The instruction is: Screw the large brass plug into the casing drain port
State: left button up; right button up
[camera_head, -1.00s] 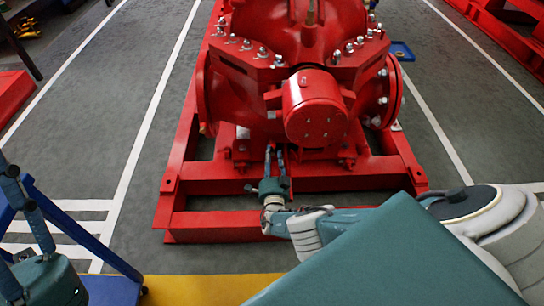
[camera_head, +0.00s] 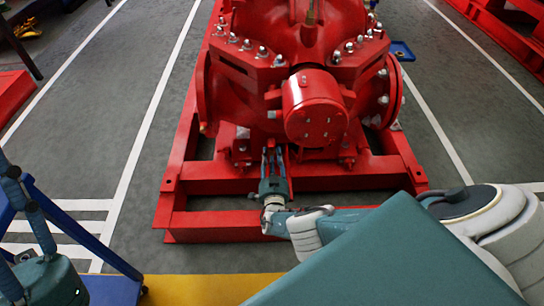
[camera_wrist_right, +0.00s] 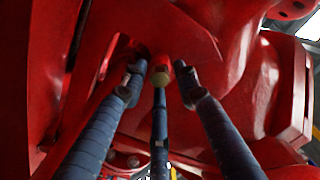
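The brass plug (camera_wrist_right: 161,77) shows end-on in the right wrist view, small and round, against a red boss on the underside of the red pump casing (camera_wrist_right: 185,30). It appears to sit at the drain port; the thread and how deep it sits are hidden. My right gripper (camera_head: 274,152) reaches up under the casing in the head view. Its three dark fingers are spread around the plug, with gaps between the side fingertips and the plug. The middle finger lies in line below the plug; contact cannot be told. My left gripper (camera_head: 22,215) is partly in view at lower left, away from the pump.
The red base frame (camera_head: 225,226) surrounds my right gripper, with its front beam just below it. The casing and its cylindrical housing (camera_head: 315,108) hang close above. A blue cart frame (camera_head: 85,235) stands at lower left. The grey floor beside the base is clear.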

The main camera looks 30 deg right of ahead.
grip_shut()
dwell(0.5)
jog(key=m, duration=0.6)
jog(key=shift+d, duration=0.1)
jog(key=m, duration=0.6)
jog(key=shift+w+r, duration=0.1)
grip_release()
